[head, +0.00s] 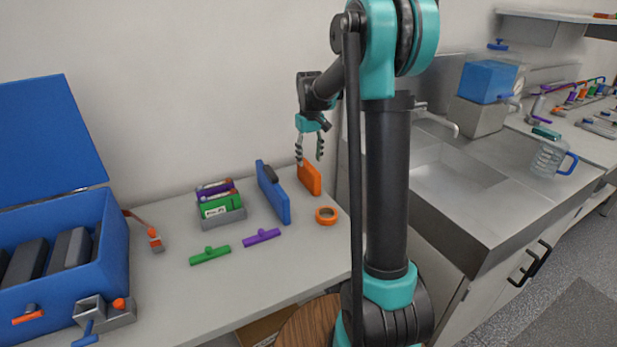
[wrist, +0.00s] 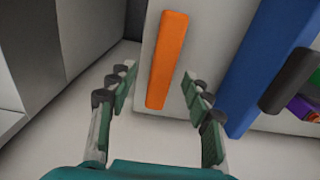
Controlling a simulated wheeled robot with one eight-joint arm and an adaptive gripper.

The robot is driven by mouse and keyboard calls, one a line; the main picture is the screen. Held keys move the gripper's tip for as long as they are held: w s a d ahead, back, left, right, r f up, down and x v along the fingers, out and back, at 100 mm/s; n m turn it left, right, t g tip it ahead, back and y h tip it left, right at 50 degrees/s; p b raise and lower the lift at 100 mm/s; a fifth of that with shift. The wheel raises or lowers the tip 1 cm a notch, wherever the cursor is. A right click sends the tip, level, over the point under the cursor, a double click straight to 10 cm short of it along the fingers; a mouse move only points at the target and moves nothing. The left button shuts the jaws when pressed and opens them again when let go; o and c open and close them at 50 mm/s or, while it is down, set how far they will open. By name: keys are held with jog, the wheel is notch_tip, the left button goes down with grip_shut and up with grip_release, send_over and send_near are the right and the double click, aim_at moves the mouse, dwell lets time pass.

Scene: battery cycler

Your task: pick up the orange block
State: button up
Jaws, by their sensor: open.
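The orange block (head: 309,177) is a flat upright slab near the back of the bench, against the wall. My gripper (head: 310,162) is open with its fingers pointing down, at or just above the block's top in the head view. In the wrist view the orange block (wrist: 167,60) shows as a long bar, its lower end between the fingertips of my open gripper (wrist: 158,85). Both fingers look apart from the block, and nothing is held.
A blue panel with a dark handle (head: 273,192) stands close left of the block. An orange ring (head: 326,215) lies in front. A grey rack (head: 223,214) and a blue box (head: 110,250) are further left. The sink (head: 470,190) is to the right.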

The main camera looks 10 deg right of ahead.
aim_at(308, 165)
jog(key=f, duration=0.5)
jog(key=shift+a, duration=0.25)
jog(key=shift+c, duration=0.2)
jog(key=c, duration=0.9)
